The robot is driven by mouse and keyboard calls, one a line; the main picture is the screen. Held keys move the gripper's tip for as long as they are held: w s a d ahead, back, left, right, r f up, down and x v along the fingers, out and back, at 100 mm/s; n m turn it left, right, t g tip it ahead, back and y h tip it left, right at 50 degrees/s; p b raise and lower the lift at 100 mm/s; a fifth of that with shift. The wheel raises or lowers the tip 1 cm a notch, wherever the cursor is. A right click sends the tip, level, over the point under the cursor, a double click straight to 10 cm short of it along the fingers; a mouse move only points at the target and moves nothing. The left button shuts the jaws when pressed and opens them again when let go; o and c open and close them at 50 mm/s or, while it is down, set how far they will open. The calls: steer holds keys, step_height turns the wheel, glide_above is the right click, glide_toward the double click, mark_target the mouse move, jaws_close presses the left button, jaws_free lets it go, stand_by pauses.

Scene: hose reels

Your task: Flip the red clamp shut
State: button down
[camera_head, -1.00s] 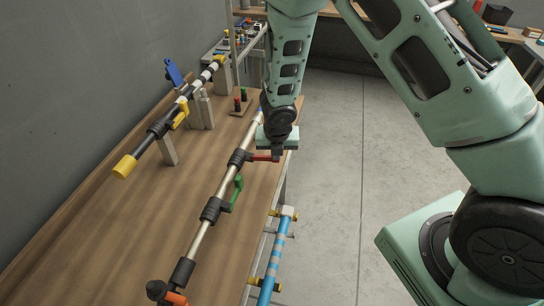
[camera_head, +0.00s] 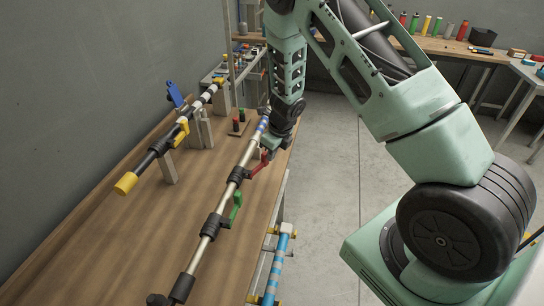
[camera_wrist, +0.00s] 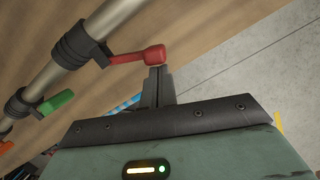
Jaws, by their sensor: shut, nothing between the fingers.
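The red clamp lever (camera_head: 259,163) sticks out up and to the right from its black collar (camera_head: 238,175) on the long silver pipe (camera_head: 228,190). It also shows in the wrist view (camera_wrist: 132,57), with its rounded end at the fingertips. My gripper (camera_head: 268,149) is shut and holds nothing. Its fingertips (camera_wrist: 157,72) are at the lever's free end and look to be touching it, though the exact contact is hard to see.
A second pipe with a yellow end (camera_head: 126,183) rests on supports at the left. A blue-striped pipe (camera_head: 276,268) lies off the bench's right edge. Open floor (camera_head: 330,200) lies to the right.

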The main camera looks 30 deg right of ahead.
steer(key=shift+w+n, duration=0.45)
steer(key=shift+n, duration=0.15)
steer(key=shift+a, duration=0.15)
steer(key=shift+s+a, duration=0.2)
steer(key=shift+a, duration=0.45)
